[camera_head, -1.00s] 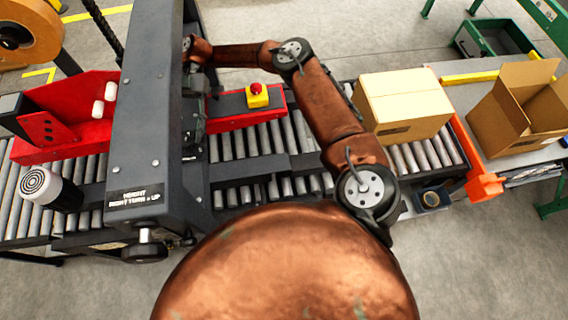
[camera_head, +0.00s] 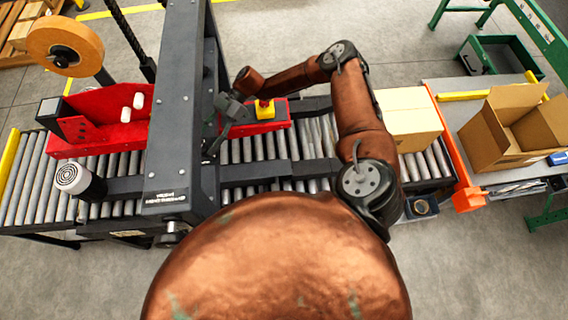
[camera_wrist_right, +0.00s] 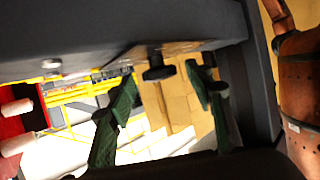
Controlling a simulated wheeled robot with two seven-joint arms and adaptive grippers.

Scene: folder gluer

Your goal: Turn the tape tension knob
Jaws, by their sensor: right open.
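A small black knob (camera_wrist_right: 158,72) shows in the right wrist view, below the dark frame beam (camera_wrist_right: 100,35). I cannot tell from its look alone that it is the tape tension knob. My right gripper (camera_wrist_right: 160,78) is open, its two green-black fingers on either side of the knob in the picture, apart from it. In the head view my right gripper (camera_head: 217,138) is beside the machine's dark upright frame (camera_head: 178,110), over the conveyor. The knob cannot be made out in the head view. My left gripper is not in view.
A tan tape roll (camera_head: 64,46) stands at the upper left. A yellow box with a red button (camera_head: 264,109) sits on a red rail just right of my right gripper. A closed carton (camera_head: 410,118) is on the rollers; an open carton (camera_head: 515,130) is farther right.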

